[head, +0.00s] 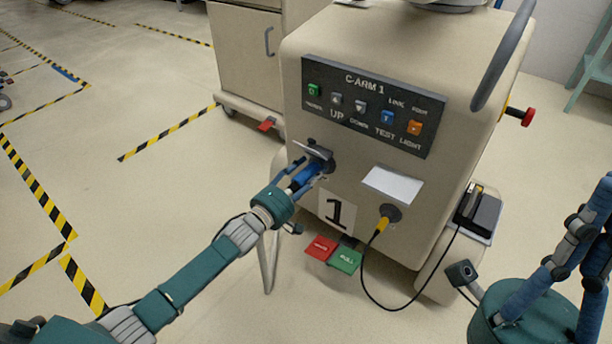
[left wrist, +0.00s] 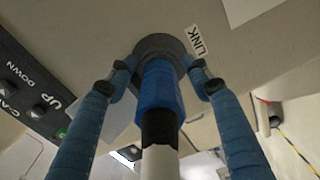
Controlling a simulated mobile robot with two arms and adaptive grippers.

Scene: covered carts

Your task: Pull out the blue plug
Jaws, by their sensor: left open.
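The blue plug (head: 304,177) sits in a round dark socket with a raised flap (head: 314,150) on the front of the cream C-ARM 1 cart (head: 440,190). My left gripper (head: 305,168) is around the plug, with its fingers on either side. In the left wrist view the blue plug (left wrist: 160,92) points into the dark socket ring (left wrist: 158,47), with a black band and a white section behind it. The left fingers (left wrist: 163,75) stand apart, with gaps to the plug. My right gripper (head: 585,240) is at the lower right, partly cut off; its opening is unclear.
A button panel (head: 368,105) is above the socket. A yellow plug (head: 383,224) with a black cable is in another socket to the right. Red (head: 321,248) and green (head: 345,260) pedals are low in front. Striped tape marks the open floor at left.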

